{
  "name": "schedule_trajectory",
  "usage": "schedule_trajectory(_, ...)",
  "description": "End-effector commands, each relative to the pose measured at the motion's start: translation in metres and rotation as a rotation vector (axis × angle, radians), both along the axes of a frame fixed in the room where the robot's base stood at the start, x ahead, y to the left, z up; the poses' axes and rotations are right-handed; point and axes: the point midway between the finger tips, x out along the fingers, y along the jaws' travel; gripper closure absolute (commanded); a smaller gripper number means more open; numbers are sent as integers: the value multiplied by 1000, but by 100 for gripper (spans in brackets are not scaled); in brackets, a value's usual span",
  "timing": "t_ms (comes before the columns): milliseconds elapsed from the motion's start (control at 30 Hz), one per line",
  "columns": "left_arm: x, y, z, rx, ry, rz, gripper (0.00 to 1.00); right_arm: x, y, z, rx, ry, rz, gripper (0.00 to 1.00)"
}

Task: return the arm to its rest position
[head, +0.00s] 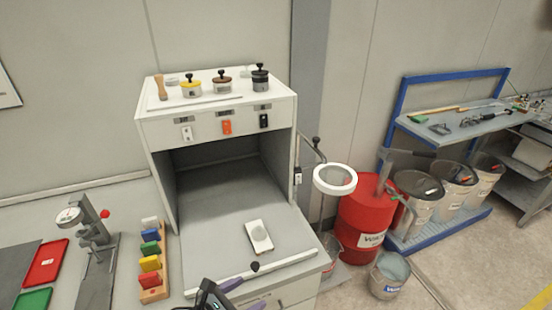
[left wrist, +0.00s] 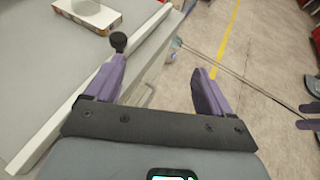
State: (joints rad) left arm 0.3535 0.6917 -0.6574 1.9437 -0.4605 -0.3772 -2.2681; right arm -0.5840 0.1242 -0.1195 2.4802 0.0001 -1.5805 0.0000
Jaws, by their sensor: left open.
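My left gripper (head: 246,294) is low in the head view, at the front edge of the coater. Its two purple fingers are apart and empty, as the left wrist view shows (left wrist: 162,75). A black ball knob (head: 255,267) on the pale front bar (head: 285,263) sits just beyond the fingers; in the left wrist view the knob (left wrist: 118,41) appears by the left fingertip. Whether they touch is unclear. Purple finger-like tips (left wrist: 307,115) at the right edge of the left wrist view look like my right gripper, mostly cut off.
The white coater cabinet (head: 215,125) carries several pots on top. A white block (head: 258,237) lies on its grey bed. A rack of coloured blocks (head: 151,262) stands at left. A ring lamp (head: 335,179), red drum (head: 362,222) and bucket (head: 389,275) stand at right. Floor is open farther right.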

Motion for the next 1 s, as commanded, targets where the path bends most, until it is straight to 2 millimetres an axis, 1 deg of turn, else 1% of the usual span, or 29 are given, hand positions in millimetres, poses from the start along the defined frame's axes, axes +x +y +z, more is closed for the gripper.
schedule_trajectory(33,-12,-5,-18,-7,38,-5,17,-1,0,-1,0,2,-1,55)
schedule_trajectory(133,-30,-14,-38,-33,90,-6,17,-1,0,-1,2,2,-1,55)
schedule_trajectory(233,-48,-24,-52,-71,138,-3,17,3,2,2,7,-8,-3,55)
schedule_trajectory(333,-68,-36,-60,-125,180,6,17,6,3,4,11,-16,-6,55)
schedule_trajectory(467,-93,-48,-66,-211,243,56,17,5,3,3,12,-12,-6,55)
schedule_trajectory(567,-113,-49,-70,-316,354,184,17,3,3,1,10,-7,-5,55)
schedule_trajectory(667,-132,-30,-75,-495,566,451,17,1,2,1,9,-3,-4,55)
schedule_trajectory(700,-139,-16,-78,-585,671,597,17,1,2,1,8,-3,-4,55)
schedule_trajectory(767,-151,7,-83,-720,815,817,17,1,2,0,7,-3,-2,55)
schedule_trajectory(800,-158,22,-86,-808,898,958,17,1,1,0,4,-2,-2,55)
schedule_trajectory(867,-171,45,-91,-943,1005,1170,17,0,1,0,1,-1,0,55)
schedule_trajectory(900,-179,59,-92,-1035,1066,1308,17,0,0,0,-1,0,2,55)
schedule_trajectory(967,-191,79,-93,-1175,1136,1507,17,0,0,0,-3,1,2,55)
schedule_trajectory(1000,-198,91,-92,-1274,1170,1636,17,0,-1,0,-3,1,3,55)
